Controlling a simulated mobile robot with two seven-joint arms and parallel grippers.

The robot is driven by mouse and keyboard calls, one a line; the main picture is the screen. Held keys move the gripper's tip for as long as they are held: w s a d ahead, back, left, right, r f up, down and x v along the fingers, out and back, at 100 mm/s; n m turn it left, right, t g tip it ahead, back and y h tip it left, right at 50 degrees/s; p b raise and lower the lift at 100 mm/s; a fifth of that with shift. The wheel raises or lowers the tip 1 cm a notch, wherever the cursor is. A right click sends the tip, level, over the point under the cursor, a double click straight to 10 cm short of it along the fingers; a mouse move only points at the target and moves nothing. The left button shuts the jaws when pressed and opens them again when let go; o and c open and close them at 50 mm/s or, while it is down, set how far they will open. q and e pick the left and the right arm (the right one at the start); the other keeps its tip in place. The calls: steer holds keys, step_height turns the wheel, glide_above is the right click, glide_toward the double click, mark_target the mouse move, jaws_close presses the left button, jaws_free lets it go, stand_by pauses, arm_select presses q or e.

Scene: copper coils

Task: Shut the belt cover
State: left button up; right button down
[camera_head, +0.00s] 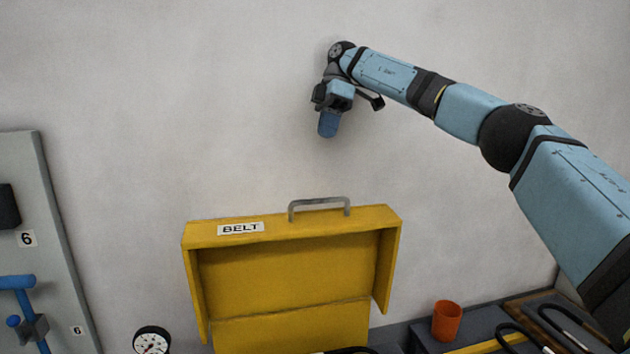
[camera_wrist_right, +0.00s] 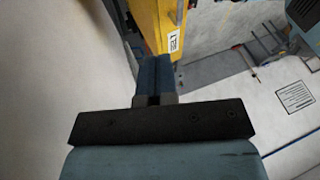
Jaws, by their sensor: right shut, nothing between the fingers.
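The yellow belt cover (camera_head: 290,277) stands raised, its hollow inside facing me, in the lower middle of the head view. It has a white BELT label (camera_head: 241,228) and a grey handle (camera_head: 319,203) on its upper edge. My right gripper (camera_head: 327,128) is above the cover and handle, apart from them, near the wall, with its blue fingers pointing down. The fingers are shut and empty. In the right wrist view the shut fingers (camera_wrist_right: 154,72) point toward the yellow cover (camera_wrist_right: 150,22) and its label. My left gripper is not in view.
An orange cup (camera_head: 446,320) stands on a dark surface right of the cover. A round gauge (camera_head: 152,341) is at the lower left. A grey panel (camera_head: 45,240) with blue fittings is at far left. The space between gripper and handle is clear.

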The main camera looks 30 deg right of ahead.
step_height(320, 180, down, 2)
steer(key=s+a+f, duration=0.1)
steer(key=s, duration=0.1)
steer(key=p, duration=0.2)
glide_above(322, 215)
steer(key=w, duration=0.1)
steer(key=f, duration=0.6)
steer(key=shift+d+f, duration=0.25)
steer(key=shift+f, duration=0.1)
steer(key=shift+s+a+f, duration=0.1)
steer(key=shift+s+f, duration=0.2)
steer(key=shift+s, duration=0.15)
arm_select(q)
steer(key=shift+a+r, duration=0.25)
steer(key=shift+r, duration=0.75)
arm_select(e)
steer(key=shift+w+f, duration=0.1)
steer(key=shift+f, duration=0.05)
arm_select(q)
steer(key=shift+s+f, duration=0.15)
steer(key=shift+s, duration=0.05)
